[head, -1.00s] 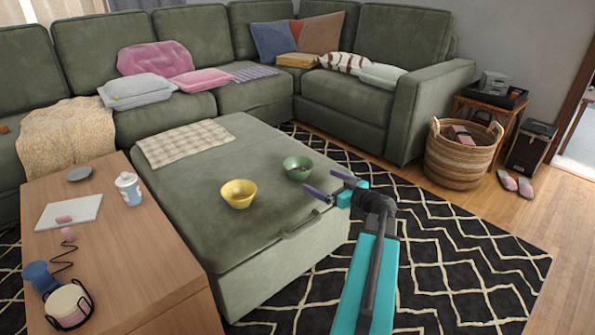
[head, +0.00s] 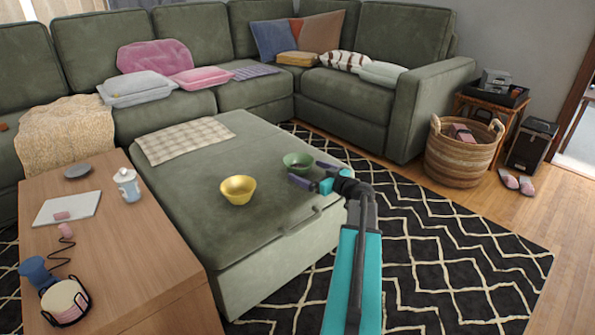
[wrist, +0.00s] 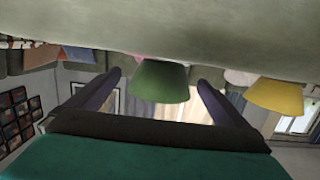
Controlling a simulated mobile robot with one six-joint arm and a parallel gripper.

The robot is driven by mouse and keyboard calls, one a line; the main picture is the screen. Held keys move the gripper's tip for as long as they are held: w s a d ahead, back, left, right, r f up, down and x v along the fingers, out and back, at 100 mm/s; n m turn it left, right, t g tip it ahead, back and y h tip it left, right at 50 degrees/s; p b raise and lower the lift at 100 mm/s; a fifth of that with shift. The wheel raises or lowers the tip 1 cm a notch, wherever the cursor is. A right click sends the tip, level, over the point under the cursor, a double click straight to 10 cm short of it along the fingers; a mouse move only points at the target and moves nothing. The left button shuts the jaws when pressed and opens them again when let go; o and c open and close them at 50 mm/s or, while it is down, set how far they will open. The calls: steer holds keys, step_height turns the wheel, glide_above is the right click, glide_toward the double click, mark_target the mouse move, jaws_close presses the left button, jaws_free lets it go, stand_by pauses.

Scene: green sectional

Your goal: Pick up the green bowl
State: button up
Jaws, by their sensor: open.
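The green bowl (head: 296,158) stands on the green ottoman (head: 215,200), partly hidden behind my gripper in the head view. In the wrist view, which is upside down, the green bowl (wrist: 159,82) appears between my two finger tips. My gripper (head: 304,170) is open and empty, with its dark purple fingers toward the bowl's near right side. In the wrist view, my gripper (wrist: 159,79) has one finger on each side of the bowl's outline. I cannot tell whether a finger touches it.
A yellow bowl (head: 238,189) stands on the ottoman to the left of the green bowl. A checked cloth (head: 183,139) lies at the ottoman's far left. A wooden table (head: 115,250) with several items is at the left. Patterned rug (head: 440,260) covers the floor at right.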

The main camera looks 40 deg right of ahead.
mark_target(292, 165)
steer(key=shift+w, duration=0.25)
steer(key=shift+w+f+b, duration=0.2)
steer(key=shift+w+b, duration=0.15)
steer(key=shift+w, duration=0.5)
steer(key=shift+w+f+b, duration=0.15)
steer(key=shift+w+b, duration=0.2)
steer(key=shift+w, duration=0.5)
steer(key=shift+w+f+b, duration=0.2)
steer(key=shift+w+b, duration=0.15)
steer(key=shift+w, duration=0.5)
steer(key=c, duration=1.3)
